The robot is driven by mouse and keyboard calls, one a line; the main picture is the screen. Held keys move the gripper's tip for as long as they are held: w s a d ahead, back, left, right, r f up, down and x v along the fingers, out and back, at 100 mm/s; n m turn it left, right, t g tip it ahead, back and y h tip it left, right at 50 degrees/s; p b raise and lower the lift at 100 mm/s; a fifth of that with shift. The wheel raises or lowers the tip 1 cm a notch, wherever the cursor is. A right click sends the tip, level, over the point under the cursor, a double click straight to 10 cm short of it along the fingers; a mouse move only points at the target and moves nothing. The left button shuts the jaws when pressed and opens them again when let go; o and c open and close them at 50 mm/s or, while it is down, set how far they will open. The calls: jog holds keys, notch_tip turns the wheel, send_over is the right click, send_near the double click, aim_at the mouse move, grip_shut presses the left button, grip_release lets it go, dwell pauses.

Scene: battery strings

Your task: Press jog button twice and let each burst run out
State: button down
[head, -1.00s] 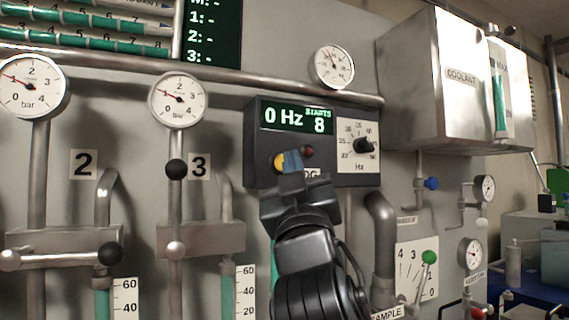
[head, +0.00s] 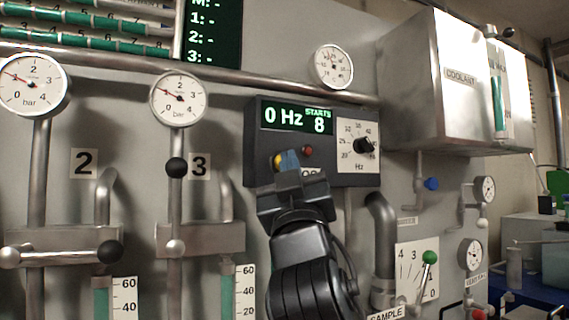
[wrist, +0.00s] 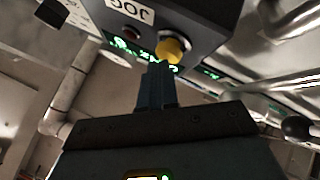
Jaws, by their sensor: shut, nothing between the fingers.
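Below the display are a yellow button (head: 277,161) and a small dark red round piece (head: 308,150). A white JOG label (wrist: 125,12) is beside the red piece in the wrist view; it is partly hidden in the head view. My gripper (head: 289,161) is shut and empty, its bluish fingertips right at the yellow button. The wrist view shows the fingertips (wrist: 158,70) just beside the yellow button (wrist: 172,49); I cannot tell whether they touch.
A Hz dial with a black knob (head: 363,145) is right of the display. A pressure gauge (head: 178,98) and a black ball handle (head: 176,167) are to the left. A grey bent pipe (head: 381,225) and a green-knobbed lever (head: 429,257) are at lower right.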

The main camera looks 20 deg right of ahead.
jog(key=shift+w, duration=0.4)
dwell(0.3)
jog(key=shift+s, duration=1)
jog(key=shift+s, duration=0.1)
jog(key=shift+s+p, duration=0.55)
jog(key=shift+s, duration=1.85)
